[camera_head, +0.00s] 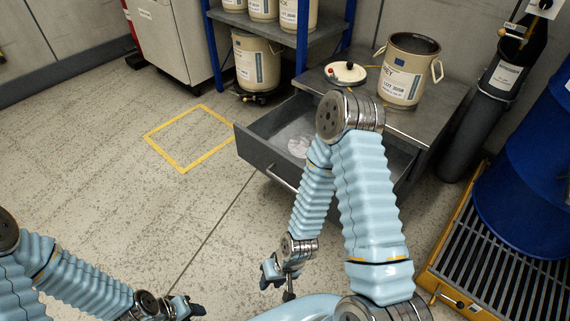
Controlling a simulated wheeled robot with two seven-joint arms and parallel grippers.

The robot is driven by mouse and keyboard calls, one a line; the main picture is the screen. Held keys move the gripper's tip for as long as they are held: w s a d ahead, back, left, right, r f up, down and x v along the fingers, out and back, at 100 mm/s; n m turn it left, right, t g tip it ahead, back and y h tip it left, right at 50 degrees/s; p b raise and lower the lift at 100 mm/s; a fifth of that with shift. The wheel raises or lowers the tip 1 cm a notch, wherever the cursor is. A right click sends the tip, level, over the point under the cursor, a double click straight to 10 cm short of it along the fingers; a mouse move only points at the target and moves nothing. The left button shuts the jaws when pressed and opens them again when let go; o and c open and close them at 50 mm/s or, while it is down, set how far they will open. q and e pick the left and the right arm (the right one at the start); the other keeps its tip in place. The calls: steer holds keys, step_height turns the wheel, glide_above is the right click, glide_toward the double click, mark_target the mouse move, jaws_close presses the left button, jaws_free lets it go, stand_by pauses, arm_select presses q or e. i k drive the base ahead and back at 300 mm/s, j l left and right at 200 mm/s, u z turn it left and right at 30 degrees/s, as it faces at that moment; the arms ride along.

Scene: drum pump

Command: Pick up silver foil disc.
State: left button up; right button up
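A pale silver round shape (299,146), which looks like the foil disc, lies in the open grey drawer (262,158). My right arm crosses in front of the drawer and hides part of its inside. My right gripper (272,273) hangs low over the floor, in front of the drawer and well apart from the disc. Its fingers are small and seen at an angle, so I cannot tell whether it is open. My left gripper (188,307) is at the bottom edge, far from the drawer, and its opening is unclear.
A cream pail (403,78) and a round lid (345,73) stand on the cabinet top (440,95). A blue shelf with pails (257,62) is behind. A blue drum (530,150) and a yellow-edged grate (490,270) are at the right. The floor at left is clear.

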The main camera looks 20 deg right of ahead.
mark_target(298, 145)
steer(key=k+l, duration=0.15)
steer(key=l, duration=0.25)
steer(key=k+l, duration=0.1)
steer(key=l, duration=0.3)
steer(key=k+l+z, duration=0.1)
steer(key=l, duration=0.3)
steer(key=k+l, duration=0.15)
steer(key=l, duration=0.25)
